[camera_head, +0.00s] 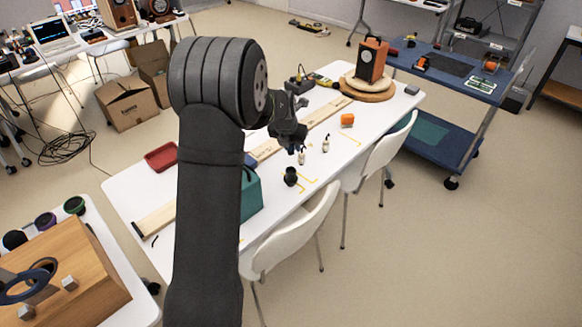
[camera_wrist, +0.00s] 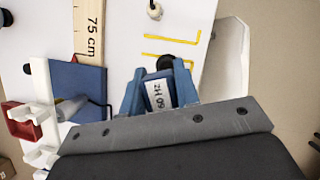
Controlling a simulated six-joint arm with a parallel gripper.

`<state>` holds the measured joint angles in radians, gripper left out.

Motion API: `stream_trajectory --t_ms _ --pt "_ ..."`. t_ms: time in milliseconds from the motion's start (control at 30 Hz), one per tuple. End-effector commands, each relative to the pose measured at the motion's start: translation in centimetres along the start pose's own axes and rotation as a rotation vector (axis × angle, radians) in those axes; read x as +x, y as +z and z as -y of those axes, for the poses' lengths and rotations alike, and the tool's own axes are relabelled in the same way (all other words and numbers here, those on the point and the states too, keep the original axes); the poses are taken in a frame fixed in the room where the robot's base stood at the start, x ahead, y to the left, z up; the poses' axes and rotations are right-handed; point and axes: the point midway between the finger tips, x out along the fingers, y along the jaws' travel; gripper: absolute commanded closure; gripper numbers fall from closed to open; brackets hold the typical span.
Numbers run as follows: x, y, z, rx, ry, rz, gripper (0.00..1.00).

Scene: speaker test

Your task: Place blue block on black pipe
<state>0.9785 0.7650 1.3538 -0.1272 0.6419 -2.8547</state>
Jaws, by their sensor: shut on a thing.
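My gripper (camera_head: 291,143) is over the white table in the head view, above and just beyond the black pipe (camera_head: 291,176), which stands upright near yellow tape marks. In the wrist view my gripper (camera_wrist: 160,80) is shut on the blue block (camera_wrist: 148,92), which carries a white label reading 60 HZ. A dark round end, seemingly the black pipe (camera_wrist: 165,62), shows just past the fingertips, partly hidden by them. The gap between block and pipe cannot be judged. The block cannot be made out in the head view.
A long ruler beam (camera_wrist: 88,32) and a blue panel (camera_wrist: 80,80) lie left of the gripper in the wrist view.

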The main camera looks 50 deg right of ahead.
Motion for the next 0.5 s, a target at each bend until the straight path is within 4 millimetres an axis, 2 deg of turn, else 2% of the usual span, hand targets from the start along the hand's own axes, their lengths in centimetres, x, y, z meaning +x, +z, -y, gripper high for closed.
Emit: stream_trajectory --t_ms 100,500 --pt "1.9 -0.9 0.0 0.0 -0.001 -0.004 0.94" --pt "6.4 -2.7 0.0 0.0 0.0 -0.002 0.94"
